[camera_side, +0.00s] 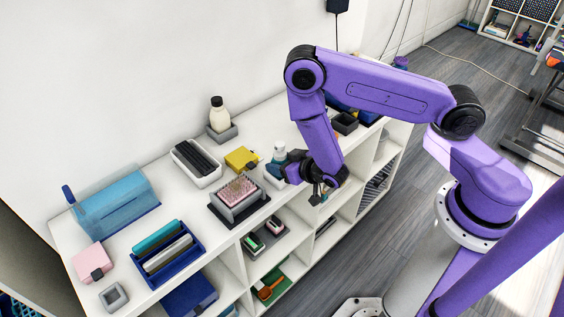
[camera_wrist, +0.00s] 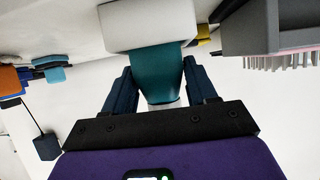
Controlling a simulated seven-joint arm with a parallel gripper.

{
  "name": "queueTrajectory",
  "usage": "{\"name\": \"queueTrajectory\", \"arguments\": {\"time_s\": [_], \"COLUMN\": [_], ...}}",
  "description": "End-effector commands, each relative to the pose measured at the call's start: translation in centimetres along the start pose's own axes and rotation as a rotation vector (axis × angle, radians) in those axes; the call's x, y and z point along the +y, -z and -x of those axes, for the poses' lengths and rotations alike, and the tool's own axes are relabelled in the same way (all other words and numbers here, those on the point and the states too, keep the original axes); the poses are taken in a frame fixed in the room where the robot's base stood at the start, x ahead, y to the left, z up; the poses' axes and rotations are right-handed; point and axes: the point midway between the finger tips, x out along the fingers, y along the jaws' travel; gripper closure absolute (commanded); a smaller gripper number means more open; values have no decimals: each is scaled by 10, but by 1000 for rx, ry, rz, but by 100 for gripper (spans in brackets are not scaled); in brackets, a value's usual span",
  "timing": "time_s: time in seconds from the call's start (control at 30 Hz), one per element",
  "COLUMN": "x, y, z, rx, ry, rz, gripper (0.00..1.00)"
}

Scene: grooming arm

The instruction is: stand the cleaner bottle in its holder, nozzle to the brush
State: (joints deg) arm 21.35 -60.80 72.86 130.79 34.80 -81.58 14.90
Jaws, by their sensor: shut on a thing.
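The cleaner bottle, white at the top with a blue-grey lower part, shows in the side view (camera_side: 279,150) near the shelf's front edge. My gripper (camera_side: 287,170) is shut on it. In the wrist view my gripper's two dark fingers (camera_wrist: 158,82) flank the bottle's teal part (camera_wrist: 158,68). A broad white block (camera_wrist: 145,25) adjoins the teal; I cannot tell whether it belongs to the bottle. The pink-bristled brush (camera_side: 238,189) sits in a grey holder on a dark base, left of the gripper; its bristles also show in the wrist view (camera_wrist: 285,61). The bottle's nozzle direction and underside are unclear.
A yellow box (camera_side: 241,158) stands behind the brush. A white tray with a black item (camera_side: 196,163) and a cream bottle in a grey holder (camera_side: 218,116) are further back. A dark open box (camera_side: 345,122) stands right of the gripper. The shelf top (camera_side: 185,205) has bare patches.

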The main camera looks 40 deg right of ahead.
Motion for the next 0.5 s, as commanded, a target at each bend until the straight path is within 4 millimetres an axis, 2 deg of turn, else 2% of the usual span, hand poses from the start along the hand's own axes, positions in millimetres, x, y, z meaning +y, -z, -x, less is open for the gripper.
{"name": "queueTrajectory", "arguments": {"time_s": [0.47, 0.5], "x": [0, 0], "y": [-4, -4], "z": [-2, -2], "rx": [1, 1], "ry": [1, 1], "rz": [0, -1], "gripper": [97, 30]}}
